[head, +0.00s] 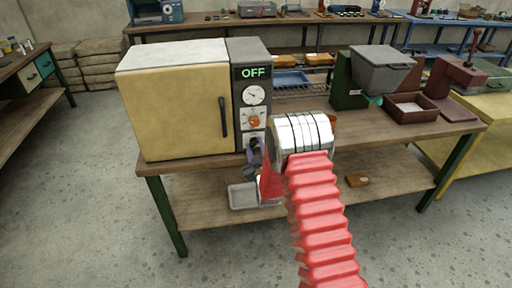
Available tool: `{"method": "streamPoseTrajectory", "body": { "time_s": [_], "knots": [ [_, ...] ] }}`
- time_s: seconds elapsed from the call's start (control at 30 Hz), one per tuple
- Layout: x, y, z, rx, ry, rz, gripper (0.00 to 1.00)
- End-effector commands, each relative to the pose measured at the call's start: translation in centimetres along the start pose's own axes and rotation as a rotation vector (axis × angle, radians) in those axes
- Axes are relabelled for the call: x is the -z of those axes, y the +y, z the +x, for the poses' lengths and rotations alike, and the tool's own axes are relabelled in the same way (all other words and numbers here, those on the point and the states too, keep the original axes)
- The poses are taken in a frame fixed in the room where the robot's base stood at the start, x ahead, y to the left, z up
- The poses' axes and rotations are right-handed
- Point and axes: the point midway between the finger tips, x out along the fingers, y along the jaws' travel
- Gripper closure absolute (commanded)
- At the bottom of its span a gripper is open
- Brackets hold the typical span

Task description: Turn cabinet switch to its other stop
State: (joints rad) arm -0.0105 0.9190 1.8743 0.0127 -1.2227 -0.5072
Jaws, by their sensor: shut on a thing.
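The cabinet (175,105) is a cream box with a dark handle and a grey control panel (252,60) on its right side. Its lit display (254,73) reads OFF. The cabinet switch (253,142) is low on the panel, below a white gauge and an orange knob (254,121). My gripper (254,154) reaches up to the switch from below and is shut on it. The fingers and my wrist partly cover the switch, so its exact angle is hard to see.
The cabinet stands on a wooden bench (203,172). A green machine with a grey hopper (382,70) and a brown tray (411,108) stand to the right. A metal tray (243,197) and a small brown block (357,180) lie on the lower shelf.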

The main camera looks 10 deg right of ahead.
Motion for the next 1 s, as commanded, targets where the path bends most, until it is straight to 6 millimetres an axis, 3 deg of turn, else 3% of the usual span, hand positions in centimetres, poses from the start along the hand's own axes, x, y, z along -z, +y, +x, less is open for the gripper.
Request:
{"method": "streamPoseTrajectory", "body": {
  "time_s": [1.0],
  "knots": [
    [-0.1, -0.66, -0.02, 0.006, 0.004, -0.921, 0.88]
  ]
}}
